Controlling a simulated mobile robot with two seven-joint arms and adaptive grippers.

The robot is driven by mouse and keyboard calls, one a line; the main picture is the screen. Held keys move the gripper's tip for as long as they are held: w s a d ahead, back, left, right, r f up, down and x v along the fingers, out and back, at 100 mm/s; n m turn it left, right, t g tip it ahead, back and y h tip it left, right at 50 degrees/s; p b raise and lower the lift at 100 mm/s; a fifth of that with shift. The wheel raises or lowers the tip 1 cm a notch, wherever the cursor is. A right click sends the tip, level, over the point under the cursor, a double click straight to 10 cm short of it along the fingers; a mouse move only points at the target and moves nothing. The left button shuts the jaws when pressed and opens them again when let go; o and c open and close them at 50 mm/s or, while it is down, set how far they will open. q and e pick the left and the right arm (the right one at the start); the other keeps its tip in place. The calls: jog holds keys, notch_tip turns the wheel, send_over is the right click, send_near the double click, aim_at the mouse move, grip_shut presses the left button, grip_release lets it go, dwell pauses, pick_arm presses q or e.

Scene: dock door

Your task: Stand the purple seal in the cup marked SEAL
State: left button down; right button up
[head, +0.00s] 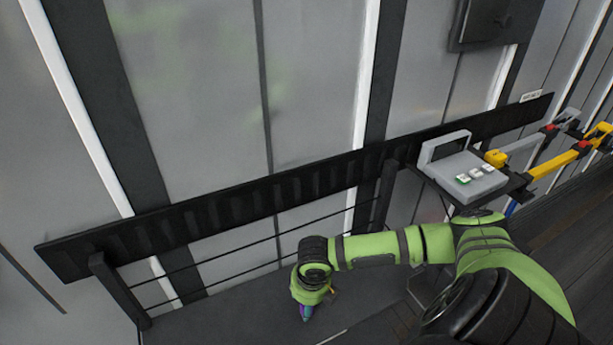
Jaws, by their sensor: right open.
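My right gripper (318,297) is at the end of the green arm, low in the middle of the head view, pointing down. It is small and partly hidden by its own wrist. A small purple and teal bit (305,313) shows right at its lower end; it may be the purple seal, but I cannot tell whether it lies between the fingers or under them. I cannot make out a cup marked SEAL. My left gripper is out of view.
A grey box with a handle (476,184) and small white and green pieces on top stands on a dark shelf at the right. A yellow piece (495,158) is beside it. Yellow and grey bars (557,161) reach to the right. A black rail (215,209) crosses the grey wall.

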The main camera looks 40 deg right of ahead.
jog(key=shift+w+d+f, duration=0.1)
jog(key=shift+w+f, duration=0.1)
jog(key=shift+f, duration=1.15)
jog(key=c, duration=1.1)
jog(key=shift+c, duration=0.2)
jog(key=shift+r, duration=0.1)
